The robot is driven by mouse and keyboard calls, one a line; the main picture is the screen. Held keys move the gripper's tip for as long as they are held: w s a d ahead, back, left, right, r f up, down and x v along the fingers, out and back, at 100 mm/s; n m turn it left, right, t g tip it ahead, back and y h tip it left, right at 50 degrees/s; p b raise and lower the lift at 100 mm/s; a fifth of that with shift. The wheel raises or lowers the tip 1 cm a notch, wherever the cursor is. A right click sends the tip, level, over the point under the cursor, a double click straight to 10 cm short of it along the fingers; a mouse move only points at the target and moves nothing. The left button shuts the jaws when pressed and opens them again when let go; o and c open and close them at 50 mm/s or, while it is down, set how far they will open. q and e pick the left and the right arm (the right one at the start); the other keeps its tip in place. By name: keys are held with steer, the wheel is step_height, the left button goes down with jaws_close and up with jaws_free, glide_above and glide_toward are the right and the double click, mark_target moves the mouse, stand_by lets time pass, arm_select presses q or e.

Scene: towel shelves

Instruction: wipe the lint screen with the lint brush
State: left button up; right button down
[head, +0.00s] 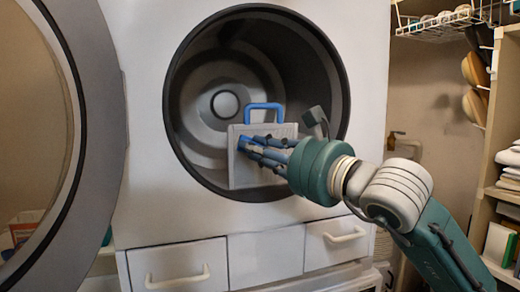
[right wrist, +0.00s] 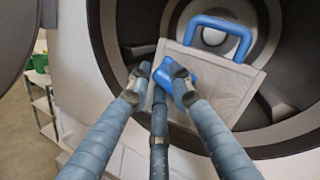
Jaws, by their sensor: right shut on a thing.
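The lint screen (head: 237,172) is a flat grey panel with a blue handle on top, standing upright in the opening of the dryer drum. It also shows in the right wrist view (right wrist: 225,95), with its blue handle (right wrist: 218,25) above. My right gripper (head: 243,145) is in front of the screen, shut on the blue lint brush (right wrist: 177,68). The brush is at the upper left part of the screen and appears against its face; the fingers hide part of it, and I cannot tell whether it touches. My left gripper is not in view.
The round dryer door (head: 105,130) stands open at the left. Drawers with white handles (head: 178,278) are below the drum. A shelf with towels (head: 510,158) stands at the right, and a wire rack (head: 440,27) hangs at the upper right.

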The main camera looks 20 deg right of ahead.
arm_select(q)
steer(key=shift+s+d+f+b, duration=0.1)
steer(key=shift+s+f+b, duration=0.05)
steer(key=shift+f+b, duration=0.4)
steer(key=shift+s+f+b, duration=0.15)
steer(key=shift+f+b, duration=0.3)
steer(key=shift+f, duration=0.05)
arm_select(e)
steer(key=s, duration=0.6)
steer(key=shift+d, duration=0.2)
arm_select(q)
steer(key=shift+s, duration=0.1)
arm_select(e)
steer(key=shift+a, duration=0.1)
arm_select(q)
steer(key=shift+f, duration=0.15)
arm_select(e)
steer(key=shift+s, duration=0.1)
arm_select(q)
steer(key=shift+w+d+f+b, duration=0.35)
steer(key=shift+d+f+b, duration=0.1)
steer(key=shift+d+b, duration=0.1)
arm_select(e)
steer(key=shift+s, duration=1.3)
